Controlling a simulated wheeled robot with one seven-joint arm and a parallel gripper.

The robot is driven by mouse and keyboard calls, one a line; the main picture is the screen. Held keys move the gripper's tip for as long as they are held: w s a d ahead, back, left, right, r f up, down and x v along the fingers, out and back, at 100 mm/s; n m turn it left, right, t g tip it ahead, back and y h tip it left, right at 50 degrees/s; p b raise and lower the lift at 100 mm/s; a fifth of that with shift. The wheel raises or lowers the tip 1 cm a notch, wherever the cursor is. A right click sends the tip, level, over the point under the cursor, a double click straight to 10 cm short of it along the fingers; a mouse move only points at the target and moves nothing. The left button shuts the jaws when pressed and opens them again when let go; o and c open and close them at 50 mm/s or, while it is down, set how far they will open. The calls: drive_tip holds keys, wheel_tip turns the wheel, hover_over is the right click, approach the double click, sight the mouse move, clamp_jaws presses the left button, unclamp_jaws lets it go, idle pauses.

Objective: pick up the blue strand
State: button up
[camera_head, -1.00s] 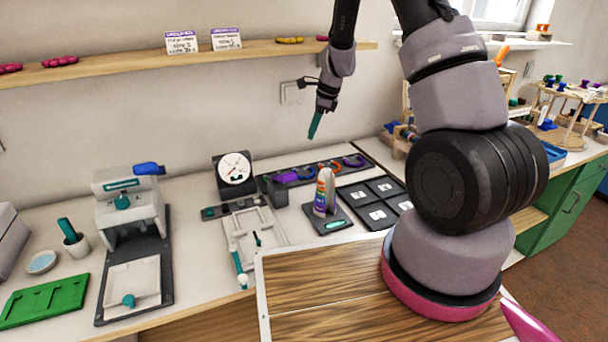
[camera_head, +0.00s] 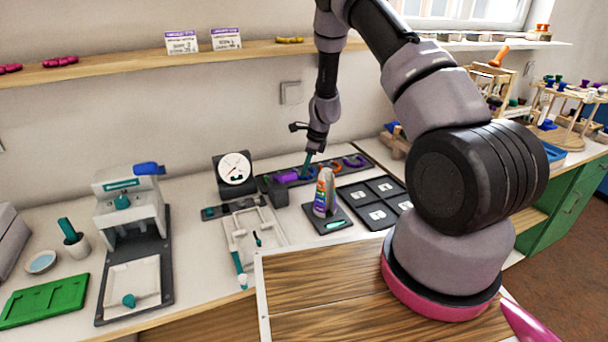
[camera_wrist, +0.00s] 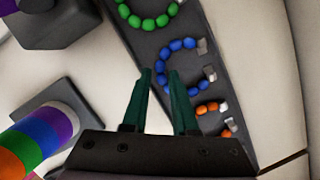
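The blue strand (camera_wrist: 176,44) is a curved row of round blue beads with silvery clips at its ends. It lies on a long dark board (camera_wrist: 232,62), between a green strand (camera_wrist: 148,22) and an orange strand (camera_wrist: 207,108). My gripper (camera_wrist: 159,73) has two teal fingers, apart and empty. In the wrist view the fingertips appear beside the bend of the blue strand and cover a little of it. I cannot tell how high they are above it. In the head view my gripper (camera_head: 307,166) points down over the board at the back of the table.
A rainbow-striped holder (camera_head: 322,196) stands on a dark base just in front of the board. A white dial (camera_head: 235,168) on a dark stand is to the left. A dark compartment tray (camera_head: 374,200) lies to the right. A wooden shelf (camera_head: 130,62) runs along the wall above.

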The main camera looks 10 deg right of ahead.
drive_tip(key=shift+x, duration=1.15)
clamp_jaws()
drive_tip(key=shift+r, duration=0.1)
